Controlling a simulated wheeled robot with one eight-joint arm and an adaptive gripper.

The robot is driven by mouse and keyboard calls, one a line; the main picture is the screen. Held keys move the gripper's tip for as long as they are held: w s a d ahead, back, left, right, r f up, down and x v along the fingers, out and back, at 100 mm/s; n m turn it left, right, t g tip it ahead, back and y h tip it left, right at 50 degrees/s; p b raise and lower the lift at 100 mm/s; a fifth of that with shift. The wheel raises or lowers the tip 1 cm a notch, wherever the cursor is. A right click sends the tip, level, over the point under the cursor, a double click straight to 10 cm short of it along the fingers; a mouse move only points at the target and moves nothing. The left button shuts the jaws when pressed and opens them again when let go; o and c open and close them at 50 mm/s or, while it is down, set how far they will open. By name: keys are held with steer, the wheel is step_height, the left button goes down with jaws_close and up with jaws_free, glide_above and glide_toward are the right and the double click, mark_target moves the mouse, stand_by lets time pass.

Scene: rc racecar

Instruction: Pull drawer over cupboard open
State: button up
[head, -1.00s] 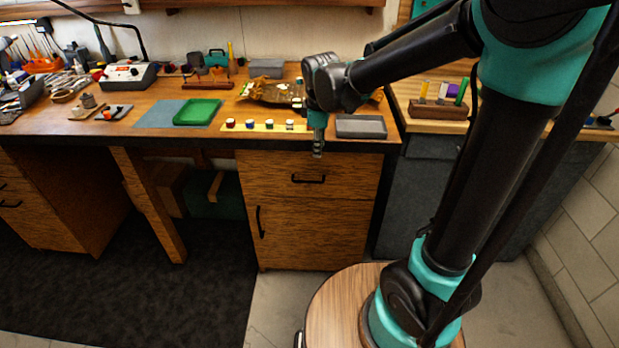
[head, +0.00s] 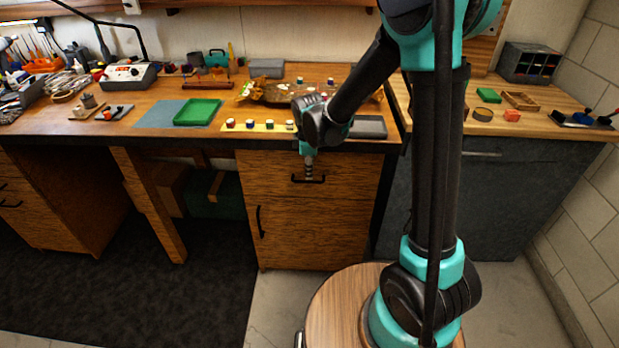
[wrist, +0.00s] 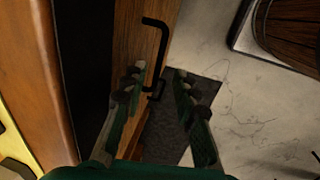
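The wooden drawer (head: 345,170) is shut, directly above the cupboard door (head: 325,230) in the same wooden cabinet. Its black bar handle (head: 319,180) is on the drawer front; it also shows in the wrist view (wrist: 161,55). My gripper (head: 309,172) points down in front of the drawer, at the handle. In the wrist view my gripper (wrist: 157,90) is open, with a finger on each side of the handle's near end. I cannot tell whether either finger touches it. The cupboard door is shut, with a vertical black handle (head: 260,221).
The workbench top (head: 225,145) overhangs just above the drawer; its edge is close to my gripper in the wrist view (wrist: 50,80). The floor before the cabinet is clear.

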steer(key=shift+w+f, duration=0.25)
steer(key=shift+f, duration=1)
steer(key=shift+w+f, duration=0.2)
steer(key=shift+f, duration=1)
jaws_close()
